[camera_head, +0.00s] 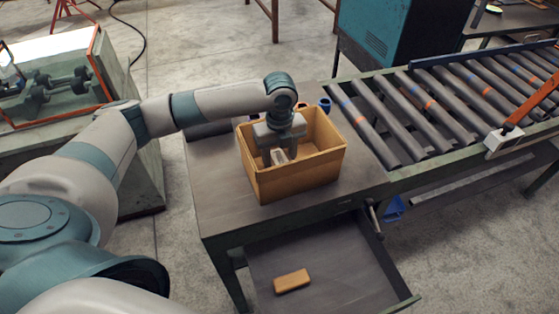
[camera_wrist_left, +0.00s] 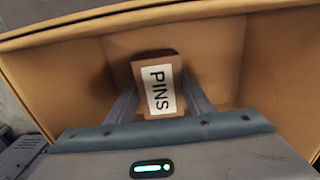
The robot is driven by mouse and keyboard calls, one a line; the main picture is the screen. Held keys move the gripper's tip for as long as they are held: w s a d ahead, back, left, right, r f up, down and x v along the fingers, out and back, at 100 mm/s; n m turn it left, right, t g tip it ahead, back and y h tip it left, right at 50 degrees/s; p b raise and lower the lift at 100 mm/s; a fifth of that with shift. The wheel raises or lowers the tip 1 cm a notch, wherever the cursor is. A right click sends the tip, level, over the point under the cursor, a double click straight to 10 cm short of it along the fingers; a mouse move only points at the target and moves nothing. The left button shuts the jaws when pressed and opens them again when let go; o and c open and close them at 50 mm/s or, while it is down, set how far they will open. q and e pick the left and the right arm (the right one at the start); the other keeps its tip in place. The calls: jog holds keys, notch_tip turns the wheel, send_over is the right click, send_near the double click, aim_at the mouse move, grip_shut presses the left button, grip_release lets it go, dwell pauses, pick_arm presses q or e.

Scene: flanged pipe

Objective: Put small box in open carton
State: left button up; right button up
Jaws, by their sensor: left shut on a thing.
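The open carton (camera_head: 293,177) is an orange-brown box standing on the grey table, its top open. My left gripper (camera_head: 280,157) reaches down into the carton from above. It is shut on the small box (camera_wrist_left: 158,85), a brown box with a white label reading PINS. In the left wrist view the box sits between the two fingers (camera_wrist_left: 160,100), with the carton's inner walls around it. Whether the box touches the carton floor I cannot tell. In the head view only a pale part of the small box (camera_head: 279,156) shows between the fingers. My right gripper is not in view.
An open drawer (camera_head: 330,255) below the table holds an orange-brown block (camera_head: 292,281). A roller conveyor (camera_head: 440,105) adjoins the table on the right. The table top (camera_head: 215,190) is bare left of the carton. A teal machine (camera_head: 385,35) stands behind.

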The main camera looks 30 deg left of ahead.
aim_at(280, 158)
pick_arm(q)
jog(key=shift+f, duration=0.35)
jog(key=shift+f, duration=0.1)
jog(key=o, duration=1.3)
jog(key=shift+c, duration=0.2)
jog(key=shift+r+b, duration=0.35)
jog(key=shift+r, duration=0.35)
notch_tip(280, 158, up, 9)
jog(key=b, duration=0.3)
jog(key=shift+r, duration=0.95)
